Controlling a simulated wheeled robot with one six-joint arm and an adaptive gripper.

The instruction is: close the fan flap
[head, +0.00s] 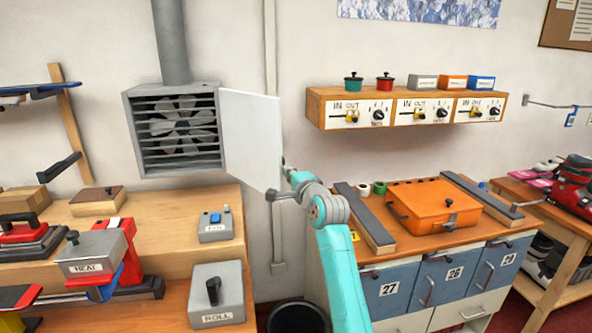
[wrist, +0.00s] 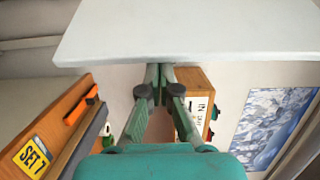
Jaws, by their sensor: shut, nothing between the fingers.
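The fan box (head: 135,130) is a grey wall box under a pipe, with a slatted front and the fan (head: 182,125) visible behind the slats. Its white flap (head: 252,135) stands open, swung out to the right of the slats. The flap also fills the top of the wrist view (wrist: 190,30). My gripper (head: 285,165) is at the flap's outer right edge, in its lower part. In the wrist view the fingers (wrist: 159,72) are together and empty, their tips at the flap's edge. I cannot tell whether they touch it.
A shelf of IN/OUT switch boxes (head: 318,107) hangs to the right. Below it, an orange case (head: 432,212) sits on a cabinet. A wooden bench (head: 140,228) with a HEAT block (head: 90,250) and ROLL unit (head: 217,295) stands below the fan. The space before the slats is clear.

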